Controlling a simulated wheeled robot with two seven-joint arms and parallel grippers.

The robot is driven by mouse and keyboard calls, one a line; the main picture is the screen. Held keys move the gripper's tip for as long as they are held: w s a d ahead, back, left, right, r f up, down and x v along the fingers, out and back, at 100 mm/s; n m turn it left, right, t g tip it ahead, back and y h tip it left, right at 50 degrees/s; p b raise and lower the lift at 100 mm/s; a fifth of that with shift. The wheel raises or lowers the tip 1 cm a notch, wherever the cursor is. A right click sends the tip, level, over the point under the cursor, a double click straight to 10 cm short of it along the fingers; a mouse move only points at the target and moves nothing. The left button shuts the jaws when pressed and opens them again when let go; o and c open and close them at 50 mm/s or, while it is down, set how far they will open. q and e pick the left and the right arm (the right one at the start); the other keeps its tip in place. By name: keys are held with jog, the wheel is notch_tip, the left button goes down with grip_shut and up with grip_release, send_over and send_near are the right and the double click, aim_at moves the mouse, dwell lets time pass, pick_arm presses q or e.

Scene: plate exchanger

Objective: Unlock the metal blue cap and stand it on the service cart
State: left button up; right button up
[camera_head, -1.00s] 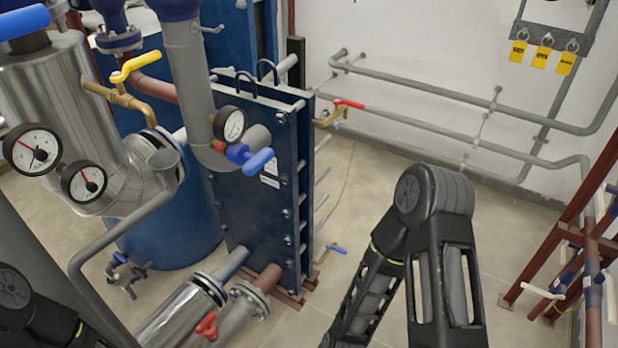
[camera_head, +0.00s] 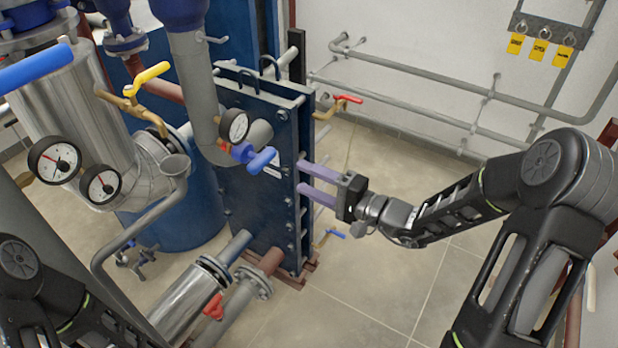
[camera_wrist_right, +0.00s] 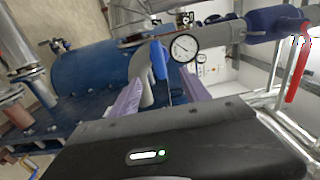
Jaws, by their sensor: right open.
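A blue-handled fitting (camera_head: 262,160) sits on the grey pipe in front of the blue plate exchanger, just below a round gauge (camera_head: 234,126). The blue handle also shows between my fingers in the right wrist view (camera_wrist_right: 159,61). I cannot tell whether this is the blue cap. My right gripper (camera_head: 302,176) is open and empty, its purple fingers spread and pointing left toward the fitting, beside the exchanger's right edge. The fingers also show in the right wrist view (camera_wrist_right: 160,92). My left gripper is out of view; only my left arm shows at lower left. I cannot make out a service cart.
The blue plate exchanger (camera_head: 256,205) stands close to the right fingers. A red-handled valve (camera_head: 345,98) is behind it. Two gauges (camera_head: 55,160) and a steel vessel (camera_head: 85,110) are at left. The tiled floor (camera_head: 340,285) is clear below my right arm.

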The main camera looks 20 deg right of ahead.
aim_at(267, 163)
jog(key=shift+a, duration=0.1)
jog(key=p+x, duration=0.1)
jog(key=x, duration=0.5)
jog(key=shift+w+a, duration=0.15)
jog(key=shift+w, duration=0.05)
jog(key=b+x, duration=0.2)
jog(key=x, duration=0.1)
jog(key=shift+w+f+b, duration=0.1)
jog(key=shift+f+b, duration=0.15)
jog(key=shift+b, duration=0.15)
jog(key=shift+w+a+r, duration=0.2)
jog(key=shift+w+a, duration=0.25)
jog(key=shift+w, duration=0.05)
grip_shut()
dwell(0.5)
jog(key=shift+b, duration=0.3)
